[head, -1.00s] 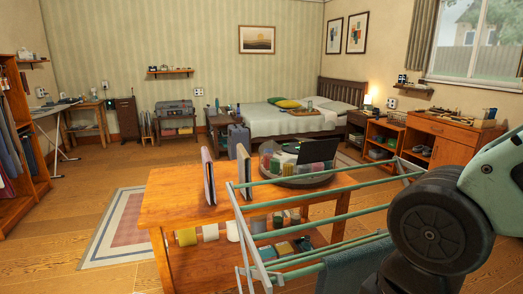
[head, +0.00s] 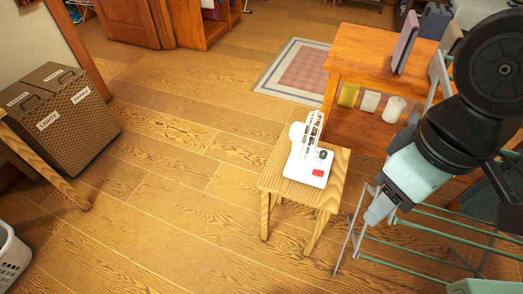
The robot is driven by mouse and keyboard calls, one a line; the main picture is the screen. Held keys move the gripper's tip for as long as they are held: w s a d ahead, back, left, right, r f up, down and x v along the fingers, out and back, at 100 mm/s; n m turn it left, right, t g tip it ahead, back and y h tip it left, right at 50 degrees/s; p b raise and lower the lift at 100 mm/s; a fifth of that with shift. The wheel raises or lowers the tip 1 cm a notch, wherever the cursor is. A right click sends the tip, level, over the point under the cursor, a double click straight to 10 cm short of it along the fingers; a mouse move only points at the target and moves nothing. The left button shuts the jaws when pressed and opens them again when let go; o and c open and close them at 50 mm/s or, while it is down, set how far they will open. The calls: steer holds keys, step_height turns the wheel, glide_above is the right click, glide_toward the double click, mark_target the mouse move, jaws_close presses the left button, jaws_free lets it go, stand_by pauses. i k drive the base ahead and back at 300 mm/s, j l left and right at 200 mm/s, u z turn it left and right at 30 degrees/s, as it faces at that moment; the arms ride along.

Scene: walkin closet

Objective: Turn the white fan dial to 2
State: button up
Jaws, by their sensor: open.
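A white appliance, which I take to be the fan (head: 298,163), stands on a small wooden stool (head: 279,183) in the middle of the head view. A small dark round knob (head: 322,154), apparently its dial, is on the right part of its base, above a red patch (head: 317,173). The dial's numbers and pointer are too small to read. My gripper (head: 373,218) hangs to the right of the stool, apart from the fan and pointing down. Its fingers are small and hard to make out. Nothing shows in its grasp.
A teal drying rack (head: 455,238) stands at the lower right, close to my arm. A wooden table (head: 363,62) with shelves is behind the stool. Wicker hampers (head: 62,118) stand at the left, and a white basket (head: 12,262) at the lower left. The floor left of the stool is clear.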

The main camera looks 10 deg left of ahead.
mark_target(323, 155)
steer(key=u, duration=0.3)
steer(key=z, duration=0.15)
steer(key=i+u, duration=0.15)
steer(key=u, duration=0.2)
steer(key=i+l+u, duration=0.1)
steer(key=u, duration=0.25)
steer(key=i+l+u, duration=0.1)
steer(key=u, duration=0.25)
steer(key=i+l, duration=0.05)
steer(key=i, duration=0.05)
